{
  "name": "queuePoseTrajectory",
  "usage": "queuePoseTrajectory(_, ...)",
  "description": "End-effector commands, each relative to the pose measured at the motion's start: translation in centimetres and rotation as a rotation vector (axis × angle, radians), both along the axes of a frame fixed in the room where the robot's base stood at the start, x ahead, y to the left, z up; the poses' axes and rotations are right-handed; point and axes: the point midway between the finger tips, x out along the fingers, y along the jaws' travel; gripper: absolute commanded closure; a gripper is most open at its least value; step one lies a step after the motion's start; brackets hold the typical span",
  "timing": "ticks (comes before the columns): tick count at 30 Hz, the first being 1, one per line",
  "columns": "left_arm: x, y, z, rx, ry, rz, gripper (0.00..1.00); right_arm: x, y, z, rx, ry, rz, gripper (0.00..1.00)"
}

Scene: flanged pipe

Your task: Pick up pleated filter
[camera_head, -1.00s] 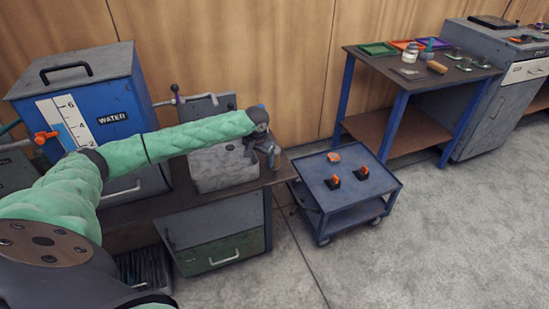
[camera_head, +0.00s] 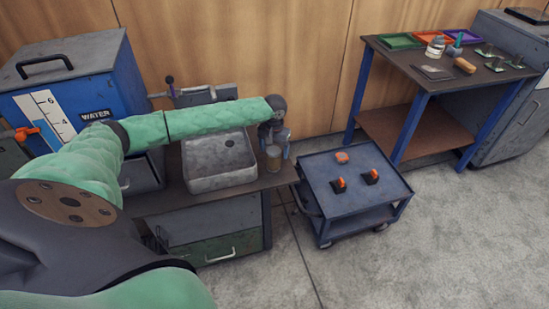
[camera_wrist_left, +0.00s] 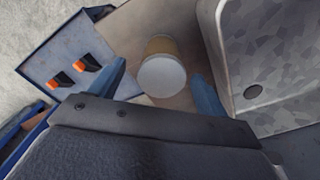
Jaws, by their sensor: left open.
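The pleated filter appears to be the short tan cylinder with a pale round cap (camera_wrist_left: 162,72) in the left wrist view. In the head view it is a small tan cylinder (camera_head: 273,157) standing upright at the right end of the bench, beside the sink. My left gripper (camera_head: 275,146) is over it, pointing down. In the left wrist view my left gripper (camera_wrist_left: 160,88) is open, with one blue finger on each side of the filter; contact cannot be told. My right gripper is out of view.
The grey sink (camera_head: 221,178) is just left of the filter. A blue cart (camera_head: 350,195) with orange-topped items stands right of the bench. A blue water tank (camera_head: 75,85) is at left. A table (camera_head: 405,68) with trays and small items is at back right.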

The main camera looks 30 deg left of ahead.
Motion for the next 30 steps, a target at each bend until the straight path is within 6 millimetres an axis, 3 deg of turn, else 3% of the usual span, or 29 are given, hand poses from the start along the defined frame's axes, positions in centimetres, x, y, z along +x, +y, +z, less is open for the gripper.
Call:
queuePoseTrajectory(12, 0.0, 0.3, -4.7, 0.001, 0.0, -0.001, 0.24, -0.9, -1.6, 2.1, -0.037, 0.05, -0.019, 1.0)
queuePoseTrajectory(21, 0.0, 0.3, -5.2, 0.001, -0.001, -0.001, 0.24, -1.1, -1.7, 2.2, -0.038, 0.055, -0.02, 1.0)
queuePoseTrajectory(29, 0.0, 0.3, -5.2, 0.001, -0.001, -0.001, 0.73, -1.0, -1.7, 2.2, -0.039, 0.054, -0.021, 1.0)
queuePoseTrajectory(30, 0.0, 0.3, -5.2, 0.001, -0.001, -0.001, 0.74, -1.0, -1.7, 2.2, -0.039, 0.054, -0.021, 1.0)
